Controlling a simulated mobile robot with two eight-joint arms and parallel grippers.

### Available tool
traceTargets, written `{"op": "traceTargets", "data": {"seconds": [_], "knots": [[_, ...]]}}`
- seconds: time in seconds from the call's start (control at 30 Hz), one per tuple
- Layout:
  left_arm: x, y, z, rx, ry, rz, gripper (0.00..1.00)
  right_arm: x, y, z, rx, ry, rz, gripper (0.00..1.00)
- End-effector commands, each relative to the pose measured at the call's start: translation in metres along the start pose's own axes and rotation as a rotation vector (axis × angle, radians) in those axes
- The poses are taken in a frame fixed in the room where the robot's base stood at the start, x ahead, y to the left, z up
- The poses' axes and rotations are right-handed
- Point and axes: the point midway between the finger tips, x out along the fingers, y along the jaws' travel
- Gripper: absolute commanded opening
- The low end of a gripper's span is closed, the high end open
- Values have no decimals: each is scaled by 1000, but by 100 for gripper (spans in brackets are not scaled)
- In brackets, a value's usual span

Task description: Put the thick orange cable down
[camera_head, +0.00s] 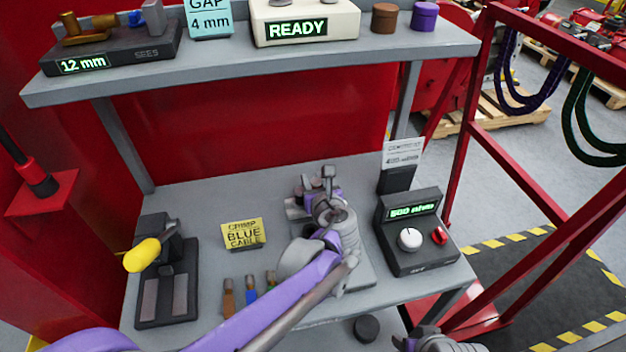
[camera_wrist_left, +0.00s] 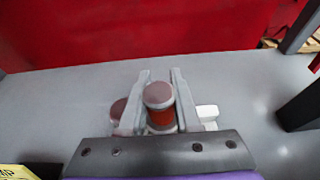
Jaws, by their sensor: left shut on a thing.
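My left arm reaches in from the lower left in the head view. Its gripper (camera_head: 322,182) is over the back middle of the lower bench, left of the meter box. In the left wrist view the fingers stand on both sides of a short, thick piece with an orange-red side and dull brown top, which I take for the thick orange cable (camera_wrist_left: 159,108). The gripper is shut on it. In the head view my arm and gripper hide this piece. Part of my right gripper (camera_head: 428,340) shows at the bottom edge; its fingers are not clear.
The lower bench (camera_head: 200,205) carries a yellow-handled tool (camera_head: 143,254), a yellow crimp sign (camera_head: 243,233), several small cable pieces (camera_head: 250,290) and a meter box (camera_head: 410,235) with a knob. An upper shelf (camera_head: 190,83) overhangs the back. Bare bench lies behind the sign.

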Motion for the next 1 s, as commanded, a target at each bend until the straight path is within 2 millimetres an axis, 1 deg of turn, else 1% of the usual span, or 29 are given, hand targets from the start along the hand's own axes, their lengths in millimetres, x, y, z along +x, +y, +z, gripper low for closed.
{"op": "traceTargets", "data": {"seconds": [0.57, 0.6, 0.73, 0.77, 1.0], "knots": [[4, 0, -13, -6, 4, 1, 0, 8, 0, 4, 0, -3, 0, 61], [4, 1, -14, -6, 4, 1, 37, 8, 0, 4, 0, -3, 0, 61], [4, 1, -14, -7, 5, 2, 60, 8, 0, 4, 0, -3, 0, 61], [4, 1, -14, -6, 4, 2, 61, 8, 0, 4, 0, -3, 0, 61], [4, 1, -12, -3, 2, 1, 61, 8, 0, 4, 0, -3, 0, 61]]}}
